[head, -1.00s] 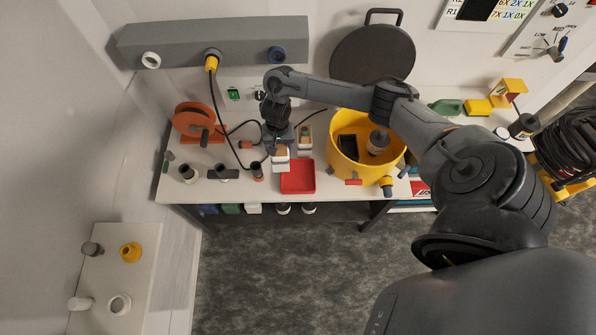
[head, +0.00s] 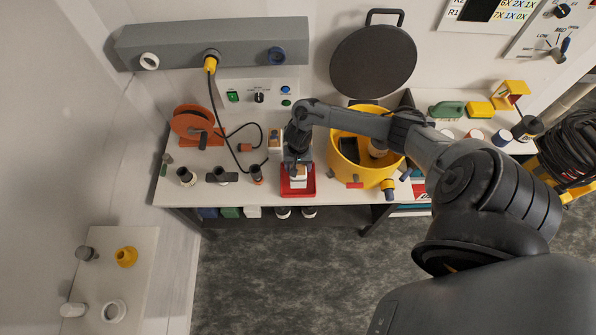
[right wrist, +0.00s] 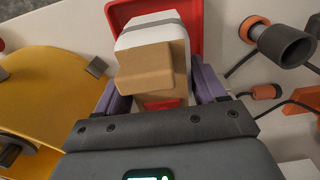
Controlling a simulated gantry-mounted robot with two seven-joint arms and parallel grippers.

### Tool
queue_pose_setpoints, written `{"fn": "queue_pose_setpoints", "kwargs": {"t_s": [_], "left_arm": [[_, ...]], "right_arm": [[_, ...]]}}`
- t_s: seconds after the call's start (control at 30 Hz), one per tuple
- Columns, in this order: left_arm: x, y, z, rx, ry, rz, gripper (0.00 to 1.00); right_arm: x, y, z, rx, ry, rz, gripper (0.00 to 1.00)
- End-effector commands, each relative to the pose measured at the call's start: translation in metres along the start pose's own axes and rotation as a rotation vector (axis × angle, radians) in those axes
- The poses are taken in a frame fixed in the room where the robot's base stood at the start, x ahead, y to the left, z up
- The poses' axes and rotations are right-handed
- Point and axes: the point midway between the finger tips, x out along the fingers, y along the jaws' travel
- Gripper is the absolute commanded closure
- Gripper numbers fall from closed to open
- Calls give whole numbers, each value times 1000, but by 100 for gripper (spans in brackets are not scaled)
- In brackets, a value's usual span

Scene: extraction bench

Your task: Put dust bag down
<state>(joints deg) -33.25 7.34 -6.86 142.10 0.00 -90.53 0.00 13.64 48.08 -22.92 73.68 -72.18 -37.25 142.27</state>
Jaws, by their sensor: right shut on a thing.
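The dust bag, white with a tan card collar (right wrist: 150,66), is held between the purple fingers of my right gripper (right wrist: 160,88). In the head view my right gripper (head: 298,164) points down over the red tray (head: 298,193) at the bench's front edge. The bag's white part (head: 299,172) shows just below it, within the tray's outline. The red tray's rim (right wrist: 192,20) also shows around the bag in the right wrist view. I cannot tell whether the bag touches the tray floor. My left gripper is not in view.
A yellow drum (head: 340,170) stands just right of the tray. A tan and white piece (head: 275,140) lies behind it to the left. An orange reel (head: 192,122), dark hose fittings (head: 222,175) and a black cable are further left. A grey duct (head: 210,42) runs above.

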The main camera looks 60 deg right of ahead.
Motion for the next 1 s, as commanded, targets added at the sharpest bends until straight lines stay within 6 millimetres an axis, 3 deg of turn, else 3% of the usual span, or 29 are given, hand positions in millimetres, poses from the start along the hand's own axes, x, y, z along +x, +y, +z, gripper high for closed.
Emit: {"fn": "queue_pose_setpoints", "kwargs": {"t_s": [0.33,0.73,0.77,0.9,1.0], "left_arm": [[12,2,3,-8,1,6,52],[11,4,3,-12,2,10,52],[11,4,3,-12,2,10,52],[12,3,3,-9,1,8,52],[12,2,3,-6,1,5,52]], "right_arm": [[35,0,0,1,1,0,64],[38,0,0,0,1,-1,64],[39,0,0,0,0,0,28],[39,0,0,0,1,0,7],[39,0,0,0,1,0,4]]}}
